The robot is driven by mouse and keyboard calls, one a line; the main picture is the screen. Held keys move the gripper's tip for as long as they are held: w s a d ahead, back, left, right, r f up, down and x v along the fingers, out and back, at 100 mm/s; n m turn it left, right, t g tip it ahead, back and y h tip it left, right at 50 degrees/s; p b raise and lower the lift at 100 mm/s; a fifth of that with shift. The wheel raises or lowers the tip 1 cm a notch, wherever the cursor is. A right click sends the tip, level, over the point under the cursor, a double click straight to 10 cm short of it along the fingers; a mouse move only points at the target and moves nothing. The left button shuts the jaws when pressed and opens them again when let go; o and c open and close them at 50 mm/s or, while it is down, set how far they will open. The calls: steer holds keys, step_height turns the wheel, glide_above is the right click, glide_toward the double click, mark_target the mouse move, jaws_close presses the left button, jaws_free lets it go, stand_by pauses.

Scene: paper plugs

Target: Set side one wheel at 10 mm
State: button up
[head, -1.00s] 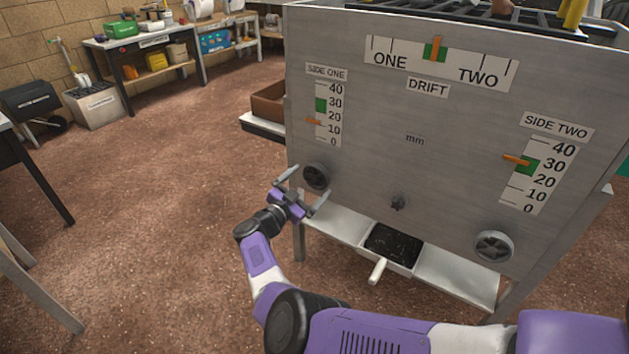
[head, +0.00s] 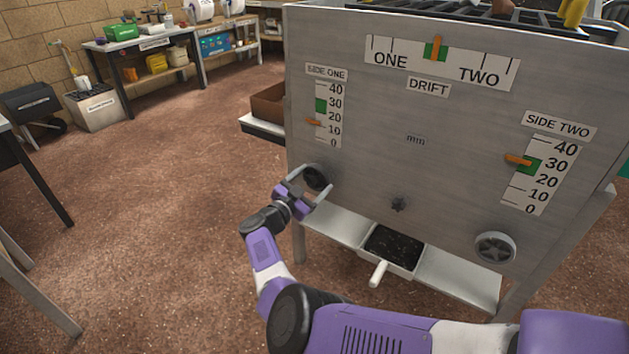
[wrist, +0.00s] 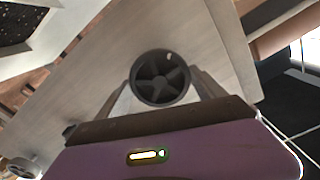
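The side one wheel (head: 315,177) is a dark round handwheel at the lower left of the grey panel, below the SIDE ONE scale (head: 330,116). The scale's orange pointer (head: 313,122) stands between 10 and 20, below the green band (head: 321,105). My gripper (head: 306,180) is open, with one finger on each side of the wheel. In the wrist view the spoked wheel (wrist: 160,78) lies between the two fingertips (wrist: 162,85). I cannot tell whether either finger touches the rim.
The side two pointer (head: 517,160) is near 30. Open floor lies to the left.

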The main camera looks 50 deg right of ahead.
steer(key=shift+c, duration=0.6)
steer(key=shift+w+f+m+b, duration=0.1)
steer(key=shift+m+b, duration=0.45)
steer(key=shift+m, duration=0.25)
steer(key=m+b, duration=0.2)
steer(key=m, duration=0.2)
steer(key=shift+m, duration=0.3)
steer(key=o, duration=1.4)
steer(key=shift+a, duration=0.1)
